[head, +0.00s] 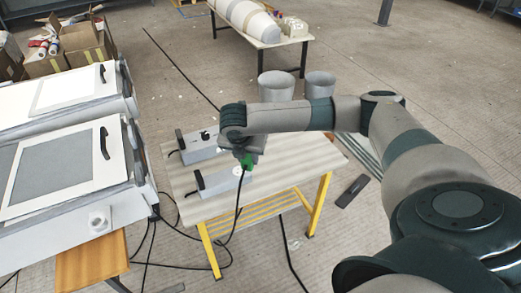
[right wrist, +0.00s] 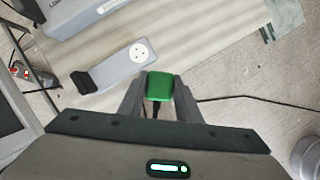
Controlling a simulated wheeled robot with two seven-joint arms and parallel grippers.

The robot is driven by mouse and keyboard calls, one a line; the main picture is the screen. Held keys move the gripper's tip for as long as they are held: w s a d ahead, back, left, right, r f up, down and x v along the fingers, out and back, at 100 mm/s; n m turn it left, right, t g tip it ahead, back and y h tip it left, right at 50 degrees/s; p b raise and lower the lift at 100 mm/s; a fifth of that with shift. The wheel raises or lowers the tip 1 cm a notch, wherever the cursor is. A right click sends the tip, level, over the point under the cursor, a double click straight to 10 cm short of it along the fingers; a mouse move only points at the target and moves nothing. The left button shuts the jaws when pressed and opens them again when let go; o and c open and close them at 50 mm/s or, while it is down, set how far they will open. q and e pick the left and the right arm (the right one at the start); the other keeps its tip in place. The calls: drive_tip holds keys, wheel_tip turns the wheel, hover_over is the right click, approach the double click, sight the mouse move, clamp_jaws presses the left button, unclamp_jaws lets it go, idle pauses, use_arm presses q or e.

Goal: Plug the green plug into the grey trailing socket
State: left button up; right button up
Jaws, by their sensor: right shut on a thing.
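The green plug (head: 247,161) is in my right gripper (head: 245,156), above the table's middle. In the right wrist view the green plug (right wrist: 159,86) sits between the two fingers of my right gripper (right wrist: 158,92), which are shut on it. A black cord hangs from it in the head view. The grey socket block (head: 217,182), with a round white socket face and a black end, lies flat on the table. In the right wrist view this block (right wrist: 118,66) is just ahead and left of the plug, apart from it in the picture. My left gripper is not in view.
A second grey block (head: 202,147) lies farther back on the table (head: 285,172). Grey buckets (head: 275,86) stand behind. White mould boxes (head: 68,170) stand at the left. Black cables (head: 150,240) run over the floor. The table's right part looks clear.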

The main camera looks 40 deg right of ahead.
drive_tip(key=s+a+r+m+g, duration=0.2)
drive_tip(key=a+m, duration=0.4)
drive_tip(key=s+a+r+m+g, duration=0.2)
drive_tip(key=s+a+m, duration=0.1)
drive_tip(key=a+m, duration=0.35)
drive_tip(key=s+a+r+m+g+y, duration=0.1)
drive_tip(key=s+a+r+m, duration=0.2)
drive_tip(key=m, duration=0.3)
drive_tip(key=s+a+r+m+g+y+b, duration=0.1)
drive_tip(key=s+a+r+m+g+y, duration=0.1)
drive_tip(key=s+m, duration=0.4)
drive_tip(key=shift+a+r+m+y, duration=0.3)
drive_tip(key=shift+a+r+m, duration=0.25)
drive_tip(key=shift+r, duration=0.35)
